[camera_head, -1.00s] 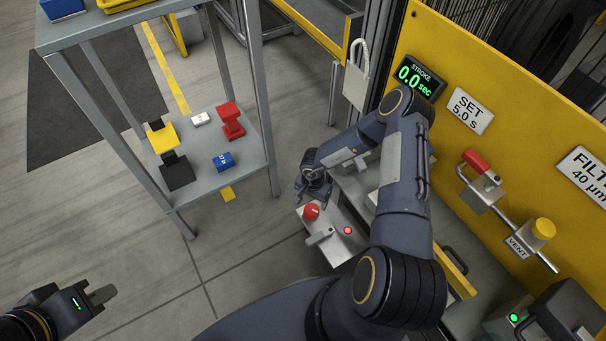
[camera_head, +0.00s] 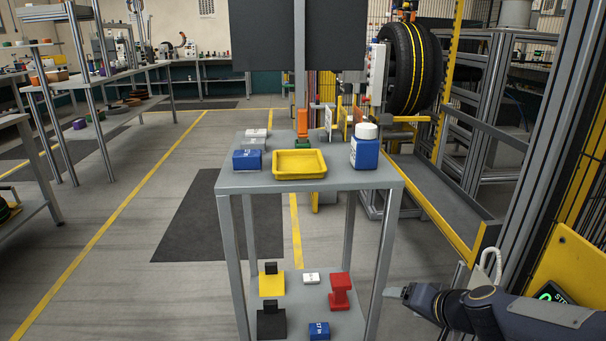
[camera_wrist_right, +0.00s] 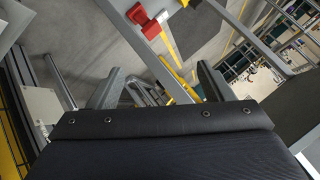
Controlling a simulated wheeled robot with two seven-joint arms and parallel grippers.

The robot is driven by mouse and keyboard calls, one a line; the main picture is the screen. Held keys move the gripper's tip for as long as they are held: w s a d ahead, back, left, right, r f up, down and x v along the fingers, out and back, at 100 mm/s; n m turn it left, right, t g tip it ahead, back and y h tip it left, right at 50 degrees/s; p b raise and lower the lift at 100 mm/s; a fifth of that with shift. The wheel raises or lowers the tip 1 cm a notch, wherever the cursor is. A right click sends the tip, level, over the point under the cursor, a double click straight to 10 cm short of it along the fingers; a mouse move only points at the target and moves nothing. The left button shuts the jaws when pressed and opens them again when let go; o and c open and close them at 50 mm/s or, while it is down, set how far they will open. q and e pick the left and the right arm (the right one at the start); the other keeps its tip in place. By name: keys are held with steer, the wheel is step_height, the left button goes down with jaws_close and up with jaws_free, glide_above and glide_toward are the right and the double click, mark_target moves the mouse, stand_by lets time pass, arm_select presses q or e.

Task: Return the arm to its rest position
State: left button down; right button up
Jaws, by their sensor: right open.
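My right gripper (camera_head: 402,294) comes in from the right in the head view, beside the right front leg of the grey trolley, apart from the things on it. In the right wrist view its two grey fingers (camera_wrist_right: 158,88) stand wide apart with nothing between them. My right forearm (camera_head: 530,312) lies roughly level in front of the yellow panel. My left gripper is out of view.
The grey trolley (camera_head: 228,184) holds a yellow tray (camera_head: 299,164), a blue-and-white bottle (camera_head: 365,148) and boxes on top. A red block (camera_head: 340,291) and others sit on its lower shelf. A yellow panel (camera_head: 572,262) stands close at right.

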steer(key=s+a+r+n+g+y, duration=0.1)
steer(key=s+a+r, duration=0.15)
steer(key=s, duration=0.45)
steer(key=s+a+r+n, duration=0.1)
steer(key=s+r, duration=0.2)
steer(key=s, duration=0.4)
steer(key=s+d+f+g+h, duration=0.1)
steer(key=s+d+f+g, duration=0.15)
steer(key=s, duration=0.95)
step_height(320, 180, up, 30)
steer(key=p, duration=3)
steer(key=shift+a+f+n, duration=0.25)
steer(key=shift+a+n, duration=0.15)
steer(key=shift+a, duration=0.05)
